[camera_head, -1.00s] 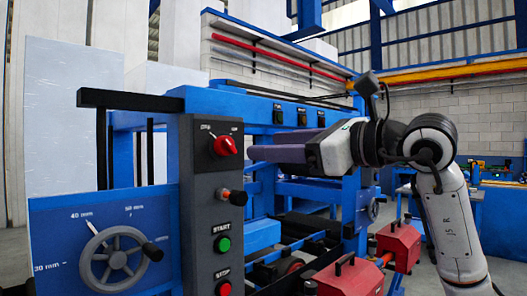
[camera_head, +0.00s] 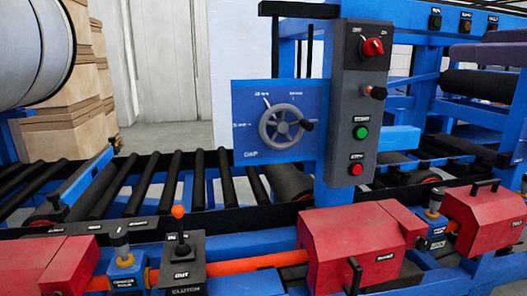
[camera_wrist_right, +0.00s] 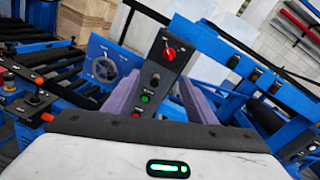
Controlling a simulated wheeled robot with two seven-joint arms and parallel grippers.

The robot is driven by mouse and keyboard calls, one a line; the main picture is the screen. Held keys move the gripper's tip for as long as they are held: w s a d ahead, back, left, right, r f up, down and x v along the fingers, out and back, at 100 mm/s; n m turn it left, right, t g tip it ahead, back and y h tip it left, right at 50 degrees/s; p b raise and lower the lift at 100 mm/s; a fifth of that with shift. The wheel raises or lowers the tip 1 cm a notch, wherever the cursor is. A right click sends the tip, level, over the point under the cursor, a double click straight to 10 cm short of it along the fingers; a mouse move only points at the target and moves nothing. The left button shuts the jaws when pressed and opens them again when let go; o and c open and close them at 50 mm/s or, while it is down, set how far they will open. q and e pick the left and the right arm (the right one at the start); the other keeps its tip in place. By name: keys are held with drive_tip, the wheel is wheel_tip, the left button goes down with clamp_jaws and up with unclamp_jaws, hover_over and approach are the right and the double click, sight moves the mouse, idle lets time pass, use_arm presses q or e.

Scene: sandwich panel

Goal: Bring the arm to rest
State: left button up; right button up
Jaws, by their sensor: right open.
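My left gripper is not in view.
A handwheel (camera_head: 281,128) sits on a blue plate left of the box. Black rollers (camera_head: 170,180) run behind the front rail. An orange-tipped lever (camera_head: 180,225) and red housings (camera_head: 350,240) line the front. Blue machine frame surrounds the gripper in the wrist view.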

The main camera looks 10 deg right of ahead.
drive_tip(key=w+a+f+m+g+y, duration=0.2)
drive_tip(key=w+a+f+m+y, duration=0.1)
drive_tip(key=a+f+y, duration=0.55)
drive_tip(key=w+a+f+m+g+y, duration=0.25)
drive_tip(key=a+f+y, duration=0.35)
drive_tip(key=a+f, duration=0.55)
drive_tip(key=s+d+f+m+t+h, duration=0.25)
drive_tip(key=f+m+h, duration=0.45)
drive_tip(key=f+m, duration=0.9)
drive_tip(key=s+d+f+m+t+h, duration=0.1)
drive_tip(key=d+f+m+h, duration=0.2)
drive_tip(key=f+m+h, duration=1.15)
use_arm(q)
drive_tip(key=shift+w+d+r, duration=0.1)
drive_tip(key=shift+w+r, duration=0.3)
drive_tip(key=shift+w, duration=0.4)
use_arm(e)
drive_tip(key=s+a+f+m+g+y, duration=0.2)
drive_tip(key=s+a+f+g+y, duration=0.1)
drive_tip(key=s+f, duration=0.6)
drive_tip(key=s+a+f+m+g+y, duration=0.1)
drive_tip(key=s+a+f+g+y, duration=0.2)
drive_tip(key=s+f, duration=0.6)
wheel_tip(320, 180, down, 6)
drive_tip(key=shift+s+a+f+m+g+y, duration=0.15)
drive_tip(key=shift+a+m+g+y, duration=0.2)
drive_tip(key=shift+g, duration=0.65)
